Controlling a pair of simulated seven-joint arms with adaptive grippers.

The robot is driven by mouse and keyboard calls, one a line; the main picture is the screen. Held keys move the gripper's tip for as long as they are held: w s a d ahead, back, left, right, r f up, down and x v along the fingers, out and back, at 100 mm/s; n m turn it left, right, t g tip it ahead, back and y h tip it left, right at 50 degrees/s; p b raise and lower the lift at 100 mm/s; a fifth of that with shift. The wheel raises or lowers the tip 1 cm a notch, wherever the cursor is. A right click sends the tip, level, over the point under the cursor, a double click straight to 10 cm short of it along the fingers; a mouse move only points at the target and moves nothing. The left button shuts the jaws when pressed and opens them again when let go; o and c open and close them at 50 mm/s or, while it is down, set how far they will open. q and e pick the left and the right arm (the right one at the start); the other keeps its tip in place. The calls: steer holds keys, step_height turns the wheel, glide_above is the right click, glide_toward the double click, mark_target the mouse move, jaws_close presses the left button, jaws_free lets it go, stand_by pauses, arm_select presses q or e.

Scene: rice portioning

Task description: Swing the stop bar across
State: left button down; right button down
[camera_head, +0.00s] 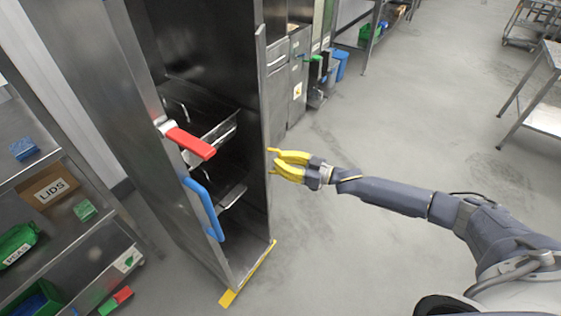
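A red bar (190,143), which looks like the stop bar, is fixed by a pale pivot bracket to the left upright of a tall steel cabinet (150,165). Its free end points right and toward the camera, partly across the cabinet's open front. A blue upright handle (203,206) sits below it on the same side. My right gripper (271,158) has yellow fingers spread apart, with nothing seen between them. It is just right of the cabinet's right upright, apart from the red bar. My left gripper is not in view.
Metal trays (215,130) sit inside the cabinet. A yellow floor strip (248,274) runs along its front foot. A shelf rack with a LIDS box (48,190) and a green PEAS bin (17,243) stands left. The floor to the right is mostly clear, with a steel table (545,118) beyond.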

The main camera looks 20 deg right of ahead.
steer(key=shift+s+a+f+m+t+h, duration=0.1)
steer(key=shift+s+a+m+t+h, duration=0.2)
steer(key=shift+a+m+t+h, duration=0.65)
steer(key=shift+m+t+h, duration=0.6)
steer(key=shift+h, duration=0.15)
steer(key=shift+a+m+t+h, duration=0.3)
steer(key=shift+m+t+h, duration=0.5)
steer(key=shift+h, duration=0.2)
steer(key=shift+a+h, duration=0.1)
steer(key=shift+h, duration=0.2)
steer(key=c, duration=1.5)
jaws_free()
steer(key=v, duration=1.2)
